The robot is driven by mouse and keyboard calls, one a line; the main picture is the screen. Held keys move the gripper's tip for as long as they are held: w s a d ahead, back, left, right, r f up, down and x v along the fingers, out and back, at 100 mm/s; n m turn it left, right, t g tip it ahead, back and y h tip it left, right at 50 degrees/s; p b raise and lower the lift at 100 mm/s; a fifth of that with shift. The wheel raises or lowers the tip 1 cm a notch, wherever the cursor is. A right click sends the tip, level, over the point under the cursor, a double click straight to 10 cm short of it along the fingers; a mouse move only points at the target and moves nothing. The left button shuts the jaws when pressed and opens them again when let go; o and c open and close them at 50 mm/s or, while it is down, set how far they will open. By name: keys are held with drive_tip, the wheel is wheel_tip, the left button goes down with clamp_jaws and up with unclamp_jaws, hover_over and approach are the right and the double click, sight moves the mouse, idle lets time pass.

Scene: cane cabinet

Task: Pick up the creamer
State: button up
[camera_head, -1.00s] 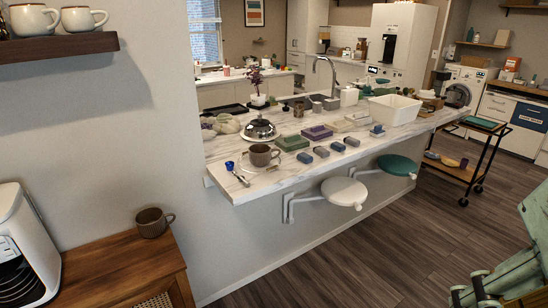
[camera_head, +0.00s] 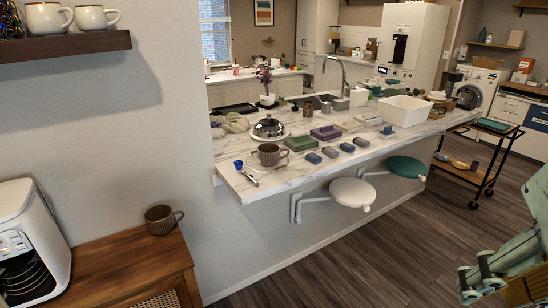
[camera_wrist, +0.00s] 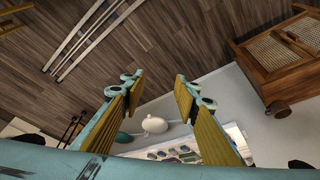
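No object is plainly a creamer; I cannot tell which vessel it is. A ribbed brown cup (camera_head: 162,220) with a handle stands upright on the wooden cane cabinet (camera_head: 120,262). A dark cup (camera_head: 270,155) sits on a saucer on the marble counter. White cups (camera_head: 48,19) stand on the wall shelf at the upper left. Part of my gripper (camera_head: 484,278) shows at the lower right of the head view, far from these. In the wrist view my gripper (camera_wrist: 158,85) has its fingers wide apart, with nothing between them.
A white coffee machine (camera_head: 30,240) stands left of the brown cup. The wall shelf (camera_head: 65,47) juts out above. The marble counter (camera_head: 310,175) holds a domed dish (camera_head: 269,128), several small boxes and a white bin (camera_head: 404,110). Stools (camera_head: 352,192) stick out below. Open floor lies in front.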

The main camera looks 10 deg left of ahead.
drive_tip(key=w+a+r+n+t, duration=0.1)
drive_tip(key=w+a, duration=0.1)
drive_tip(key=w, duration=1)
drive_tip(key=w+a+n+t, duration=0.1)
drive_tip(key=w+a, duration=0.2)
drive_tip(key=w, duration=0.9)
drive_tip(key=w+a+f+n+t+y, duration=0.1)
drive_tip(key=w+a+f, duration=0.1)
drive_tip(key=w+a, duration=0.6)
drive_tip(key=w+a+f+n+t+y, duration=0.15)
drive_tip(key=w+a, duration=0.25)
drive_tip(key=w, duration=0.9)
drive_tip(key=n+y, duration=0.4)
drive_tip(key=y, duration=0.3)
approach(239, 163)
drive_tip(key=shift+s+d+r+t, duration=0.2)
drive_tip(key=shift+s+d+t, duration=0.25)
drive_tip(key=shift+s+d, duration=0.7)
drive_tip(key=shift+a, duration=0.2)
drive_tip(key=shift+b+x, duration=0.65)
drive_tip(key=shift+x, duration=3.6)
drive_tip(key=shift+s, duration=0.1)
